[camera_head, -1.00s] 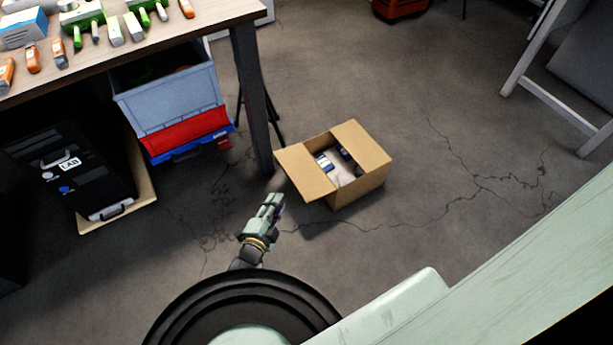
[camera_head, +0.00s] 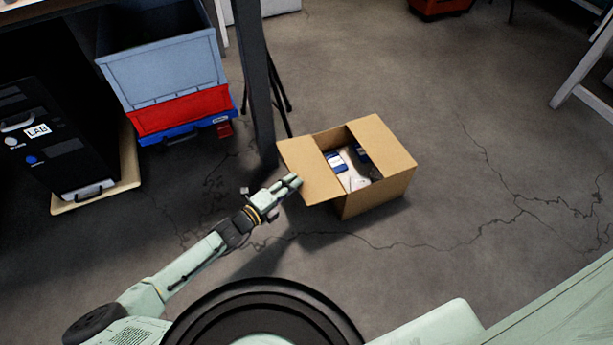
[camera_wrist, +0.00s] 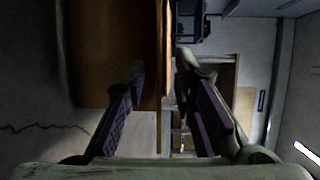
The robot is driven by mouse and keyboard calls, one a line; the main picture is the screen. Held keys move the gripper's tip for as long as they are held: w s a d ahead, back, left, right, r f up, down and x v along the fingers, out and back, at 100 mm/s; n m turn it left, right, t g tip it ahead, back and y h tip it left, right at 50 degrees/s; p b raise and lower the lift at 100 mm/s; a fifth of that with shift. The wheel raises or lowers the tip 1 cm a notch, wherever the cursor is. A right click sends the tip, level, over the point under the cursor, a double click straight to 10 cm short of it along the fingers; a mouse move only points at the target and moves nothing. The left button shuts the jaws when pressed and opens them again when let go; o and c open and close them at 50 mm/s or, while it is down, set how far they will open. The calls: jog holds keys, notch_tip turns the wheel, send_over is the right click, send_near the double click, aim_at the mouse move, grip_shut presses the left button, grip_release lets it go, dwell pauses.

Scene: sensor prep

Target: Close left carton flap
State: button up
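The brown cardboard carton (camera_head: 378,196) sits on the floor with its top open. Its left flap (camera_head: 308,172) sticks outward to the left. My gripper (camera_head: 294,183) is at the outer, lower-left side of that flap; whether it touches is unclear. In the wrist view my gripper (camera_wrist: 162,78) is open, its two purple-padded fingers apart. Brown cardboard (camera_wrist: 112,45) fills the left and middle there, its edge running between the fingertips.
The right flap (camera_head: 383,144) is also folded outward. Blue-and-white items (camera_head: 335,162) lie inside the carton. A dark table leg (camera_head: 257,90) stands behind the left flap. Stacked bins (camera_head: 165,75) are at the left.

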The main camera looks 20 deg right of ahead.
aim_at(306, 174)
jog(key=b+x, duration=0.1)
jog(key=x, duration=0.5)
jog(key=shift+d, duration=0.25)
grip_shut()
dwell(0.6)
